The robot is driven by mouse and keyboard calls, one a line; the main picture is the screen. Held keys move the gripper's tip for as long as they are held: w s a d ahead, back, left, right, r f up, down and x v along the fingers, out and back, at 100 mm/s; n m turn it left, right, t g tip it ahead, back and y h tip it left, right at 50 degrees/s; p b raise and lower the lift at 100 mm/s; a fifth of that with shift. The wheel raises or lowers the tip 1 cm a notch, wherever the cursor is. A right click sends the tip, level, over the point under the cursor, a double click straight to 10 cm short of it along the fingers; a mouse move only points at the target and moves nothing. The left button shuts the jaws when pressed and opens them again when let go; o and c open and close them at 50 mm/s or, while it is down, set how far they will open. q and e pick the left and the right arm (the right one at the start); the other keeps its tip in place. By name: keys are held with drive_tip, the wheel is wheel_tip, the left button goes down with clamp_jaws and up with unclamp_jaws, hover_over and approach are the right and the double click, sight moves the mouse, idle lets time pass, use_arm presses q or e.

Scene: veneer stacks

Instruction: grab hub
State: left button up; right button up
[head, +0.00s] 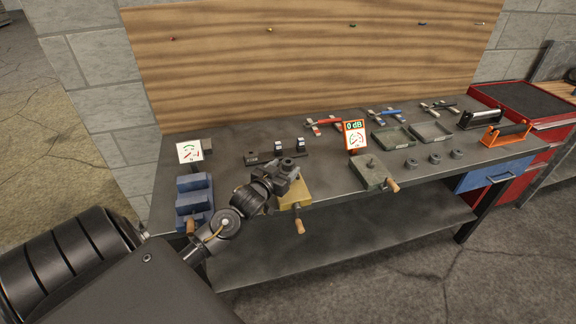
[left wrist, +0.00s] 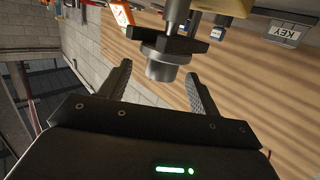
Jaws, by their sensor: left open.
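A grey metal hub (left wrist: 160,68) shows in the left wrist view, beside a dark flat piece (left wrist: 190,47) and a pale shaft (left wrist: 178,12). My left gripper (left wrist: 159,74) is open, and its two fingertips appear on either side of the hub with gaps between. I cannot tell how deep the hub sits between them. In the head view my left gripper (head: 278,184) is at the yellow vise (head: 297,194), close to a dark round part (head: 287,162) above it. Several grey hub-like rings, such as this ring (head: 435,158), stand at the right of the bench. My right gripper is not in view.
A blue vise (head: 194,202) stands left and a grey-green vise (head: 369,172) right of my gripper. A dark bar (head: 262,157) and an orange-framed "0 dB" sign (head: 355,136) are behind. Two trays (head: 432,131) lie farther right. A wooden board (head: 310,55) rises behind the bench.

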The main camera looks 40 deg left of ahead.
sight(285, 166)
use_arm(q)
drive_tip(key=x, duration=0.3)
drive_tip(key=shift+w+a+p, duration=0.15)
drive_tip(key=shift+w+p, duration=0.1)
drive_tip(key=shift+p, duration=0.15)
drive_tip(key=c, duration=1.2)
